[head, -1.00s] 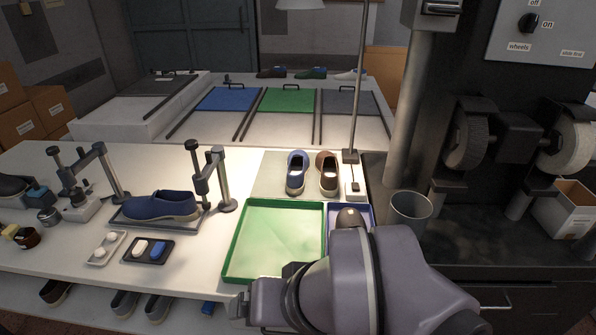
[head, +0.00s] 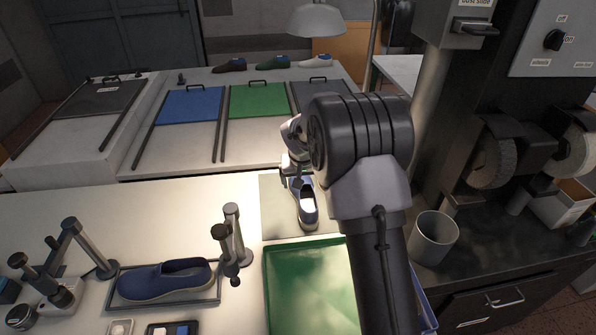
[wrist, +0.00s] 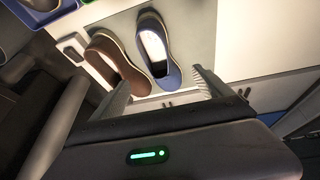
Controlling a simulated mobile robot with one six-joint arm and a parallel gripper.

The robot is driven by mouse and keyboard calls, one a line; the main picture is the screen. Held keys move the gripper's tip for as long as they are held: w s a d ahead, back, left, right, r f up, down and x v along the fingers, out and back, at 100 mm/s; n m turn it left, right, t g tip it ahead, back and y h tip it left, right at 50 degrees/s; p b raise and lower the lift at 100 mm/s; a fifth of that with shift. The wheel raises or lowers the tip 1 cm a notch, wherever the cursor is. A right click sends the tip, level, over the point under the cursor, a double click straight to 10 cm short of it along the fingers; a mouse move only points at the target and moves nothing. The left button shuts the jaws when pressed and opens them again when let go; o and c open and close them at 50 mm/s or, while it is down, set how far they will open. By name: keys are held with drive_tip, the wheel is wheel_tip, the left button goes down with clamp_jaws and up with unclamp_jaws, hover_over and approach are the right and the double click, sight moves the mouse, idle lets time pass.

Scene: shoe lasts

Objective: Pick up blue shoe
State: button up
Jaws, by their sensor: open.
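A blue shoe (head: 306,207) with a pale inside stands on a light mat (head: 275,212) under the lamp. It also shows in the wrist view (wrist: 174,77), beside a brown shoe (wrist: 128,76). My arm hides the brown shoe in the head view. Another blue shoe (head: 165,281) sits in a dark tray at the left. My gripper (wrist: 161,88) is open and empty. In the wrist view the near end of the blue shoe appears between its fingers, and the left finger overlaps the brown shoe's side. I cannot tell the height gap. In the head view my arm mostly covers the gripper.
A green tray (head: 270,300) lies in front of the mat, with a blue tray partly hidden beside it. A clamp stand (head: 233,245) rises at the left. A lamp (head: 316,20) hangs behind. A grey bin (head: 433,238) and grinding wheels are at the right.

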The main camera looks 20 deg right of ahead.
sight(307, 205)
drive_tip(key=b+x, duration=0.1)
drive_tip(key=x, duration=0.4)
drive_tip(key=s+b+x, duration=0.1)
drive_tip(key=x, duration=0.5)
drive_tip(key=b+x, duration=0.1)
drive_tip(key=x, duration=0.4)
drive_tip(key=shift+d+f, duration=0.2)
drive_tip(key=shift+f, duration=0.35)
drive_tip(key=shift+s+r, duration=0.1)
drive_tip(key=shift+s, duration=0.05)
drive_tip(key=shift+r, duration=0.1)
drive_tip(key=c, duration=1.9)
